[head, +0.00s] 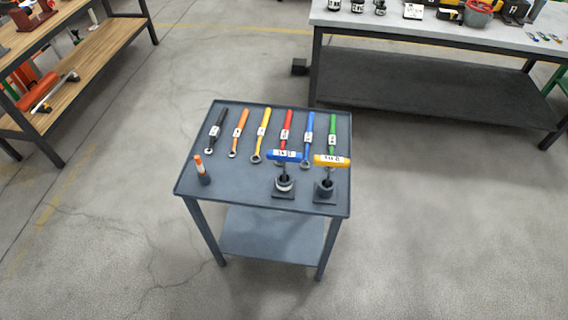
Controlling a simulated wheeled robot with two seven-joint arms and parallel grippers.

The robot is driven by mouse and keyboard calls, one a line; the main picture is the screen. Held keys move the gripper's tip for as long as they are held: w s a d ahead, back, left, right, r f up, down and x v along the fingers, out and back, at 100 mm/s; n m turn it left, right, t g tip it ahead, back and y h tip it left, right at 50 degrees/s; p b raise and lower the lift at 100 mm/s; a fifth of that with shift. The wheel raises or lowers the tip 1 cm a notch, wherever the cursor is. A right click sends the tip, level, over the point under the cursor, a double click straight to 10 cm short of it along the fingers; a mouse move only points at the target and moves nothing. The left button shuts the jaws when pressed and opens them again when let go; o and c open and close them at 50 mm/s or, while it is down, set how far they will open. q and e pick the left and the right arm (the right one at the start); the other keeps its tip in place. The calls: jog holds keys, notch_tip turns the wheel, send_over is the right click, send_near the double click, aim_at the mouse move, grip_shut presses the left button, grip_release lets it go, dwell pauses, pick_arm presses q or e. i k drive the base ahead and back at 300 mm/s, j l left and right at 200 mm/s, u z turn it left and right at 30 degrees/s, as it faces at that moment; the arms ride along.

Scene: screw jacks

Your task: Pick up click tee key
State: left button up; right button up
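Two tee-handled keys stand upright in dark holders near the right front of the grey table. One has a blue crossbar (272,155), the other a yellow-orange crossbar (343,161). Each crossbar bears a white label too small to read, so I cannot tell which is the click tee key. The blue key's holder (284,186) and the yellow key's holder (325,189) have square bases. The lower shafts are partly hidden inside them. Neither of my grippers is in view.
Several coloured wrenches, including a red one (287,122), lie in a row behind the keys. An orange-and-white marker-like item (199,166) stands at the left in a dark holder. A workbench (400,30) is at the back right, a wooden one (100,65) at the left. Floor around the table is clear.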

aim_at(285, 156)
jog(key=z, duration=0.7)
jog(key=j+z, duration=0.3)
jog(key=z, duration=0.15)
jog(key=j+z, duration=0.25)
jog(key=z, duration=0.25)
jog(key=k+j+z, duration=0.15)
jog(key=z, duration=0.3)
jog(key=k+j+z, duration=0.25)
jog(key=k+j, duration=0.3)
jog(key=j, duration=0.2)
jog(key=k+j+z, duration=0.3)
jog(key=k+j, duration=0.3)
